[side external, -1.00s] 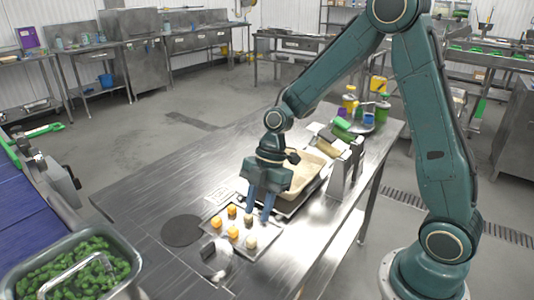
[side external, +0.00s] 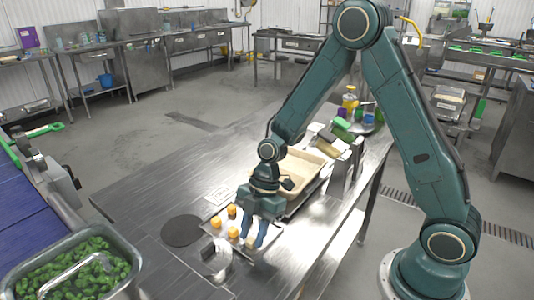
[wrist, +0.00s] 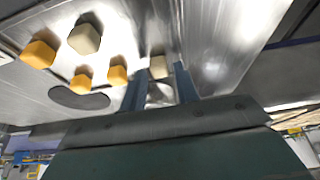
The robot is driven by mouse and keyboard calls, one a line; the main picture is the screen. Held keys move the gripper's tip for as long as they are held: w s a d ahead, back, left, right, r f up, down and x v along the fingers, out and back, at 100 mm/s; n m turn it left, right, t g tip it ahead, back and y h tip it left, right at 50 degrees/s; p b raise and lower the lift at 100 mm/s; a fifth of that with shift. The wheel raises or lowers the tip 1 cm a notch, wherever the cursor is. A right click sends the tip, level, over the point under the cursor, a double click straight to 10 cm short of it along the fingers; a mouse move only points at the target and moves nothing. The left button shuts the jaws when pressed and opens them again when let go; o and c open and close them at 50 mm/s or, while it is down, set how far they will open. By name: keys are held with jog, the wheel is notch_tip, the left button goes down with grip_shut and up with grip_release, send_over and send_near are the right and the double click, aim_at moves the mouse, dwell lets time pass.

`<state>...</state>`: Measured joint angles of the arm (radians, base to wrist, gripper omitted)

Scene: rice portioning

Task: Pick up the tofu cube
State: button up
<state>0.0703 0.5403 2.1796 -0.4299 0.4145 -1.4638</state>
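Two pale beige cubes, which look like tofu, show in the wrist view. One pale cube (wrist: 158,67) lies in the gap between my fingertips, and the other pale cube (wrist: 85,38) is off to the left. In the side view a pale cube (side external: 250,243) shows at the fingertips; the other is hidden by my gripper. My gripper (side external: 253,240) points down over the tray (side external: 271,229) with its fingers apart. In the wrist view my gripper (wrist: 160,72) is open, and I cannot tell whether a finger touches the cube.
Several orange cubes (side external: 216,222) share the tray, also seen in the wrist view (wrist: 38,52). A beige bin (side external: 303,165) stands behind my gripper. A dark round disc (side external: 182,230) lies left of the tray. A tub of green pieces (side external: 75,268) is at front left. The table's left part is clear.

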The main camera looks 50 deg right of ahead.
jog(key=shift+a+f, duration=0.15)
jog(key=shift+f, duration=0.2)
grip_shut()
